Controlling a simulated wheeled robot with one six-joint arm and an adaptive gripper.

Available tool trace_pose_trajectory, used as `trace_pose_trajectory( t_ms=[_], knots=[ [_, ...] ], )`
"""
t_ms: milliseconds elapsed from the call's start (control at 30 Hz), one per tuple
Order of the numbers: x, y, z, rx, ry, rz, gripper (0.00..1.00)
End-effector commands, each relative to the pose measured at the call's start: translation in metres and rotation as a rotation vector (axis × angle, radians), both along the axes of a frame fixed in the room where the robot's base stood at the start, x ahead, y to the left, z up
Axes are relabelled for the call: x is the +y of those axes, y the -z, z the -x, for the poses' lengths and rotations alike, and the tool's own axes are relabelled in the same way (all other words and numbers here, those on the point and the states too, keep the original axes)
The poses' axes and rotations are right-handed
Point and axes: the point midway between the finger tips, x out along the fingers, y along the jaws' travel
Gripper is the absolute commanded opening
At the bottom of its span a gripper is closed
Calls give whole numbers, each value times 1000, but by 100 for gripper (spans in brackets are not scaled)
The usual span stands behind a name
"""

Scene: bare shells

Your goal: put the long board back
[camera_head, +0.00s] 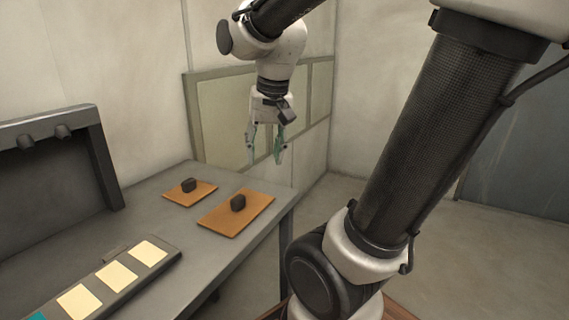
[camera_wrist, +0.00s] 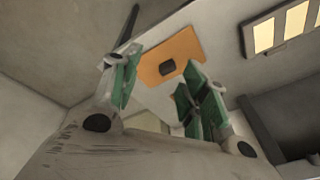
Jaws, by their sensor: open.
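Two orange boards, each with a dark knob on top, lie flat on the grey table. The longer board (camera_head: 225,220) is nearer the table's right edge. The shorter board (camera_head: 199,196) lies behind it to the left. My gripper (camera_head: 265,156) is open and empty, pointing down, above and beyond the boards near the table's far right corner. In the wrist view an orange board (camera_wrist: 184,48) with its dark knob shows beyond and between the green-padded fingers (camera_wrist: 163,85). A bit of orange also shows there beside the right finger, mostly hidden.
A dark strip with cream squares (camera_head: 118,275) lies on the grey table (camera_head: 150,215) at front left; its squares also show in the wrist view (camera_wrist: 296,20). A dark frame (camera_head: 50,165) stands at the left. A panelled board (camera_head: 220,110) leans along the back wall.

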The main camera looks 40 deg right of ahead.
Motion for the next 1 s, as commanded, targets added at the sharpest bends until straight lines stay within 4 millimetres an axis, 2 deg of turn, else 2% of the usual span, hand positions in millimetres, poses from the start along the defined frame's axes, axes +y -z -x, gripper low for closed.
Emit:
trace_pose_trajectory(
  t_ms=[33, 100, 200, 300, 433, 1000],
  knots=[
    [-1, -4, 21, -37, -82, 21, 44],
    [-1, -4, 44, -76, -202, 56, 44],
    [-2, -1, 68, -115, -331, 99, 44],
    [-3, 2, 81, -137, -408, 127, 44],
    [-3, 4, 86, -146, -443, 140, 44],
    [-3, 3, 85, -145, -443, 139, 44]
  ],
)
